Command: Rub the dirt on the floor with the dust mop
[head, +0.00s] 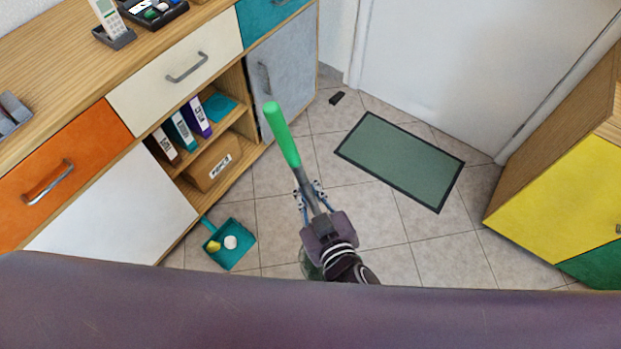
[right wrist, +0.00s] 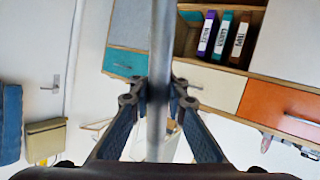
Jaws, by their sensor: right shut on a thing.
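The dust mop has a green handle grip (head: 281,133) pointing up and away and a grey pole, which also runs upright through the right wrist view (right wrist: 161,80). My right gripper (head: 312,195) is shut around the pole just below the green grip, near the middle of the head view. In the right wrist view both fingers (right wrist: 159,95) close on the pole. The mop's lower end is mostly hidden behind my gripper and wrist; a greenish rounded edge shows beside the wrist. I cannot make out any dirt on the visible floor. My left gripper is not in view.
A teal dustpan (head: 229,255) holding a yellow and a white item lies by the cabinet (head: 115,210). A green doormat (head: 400,160) lies before the white door (head: 470,60). A small black object (head: 336,98) is near the door. A yellow cabinet (head: 555,190) stands right. Tiled floor between is clear.

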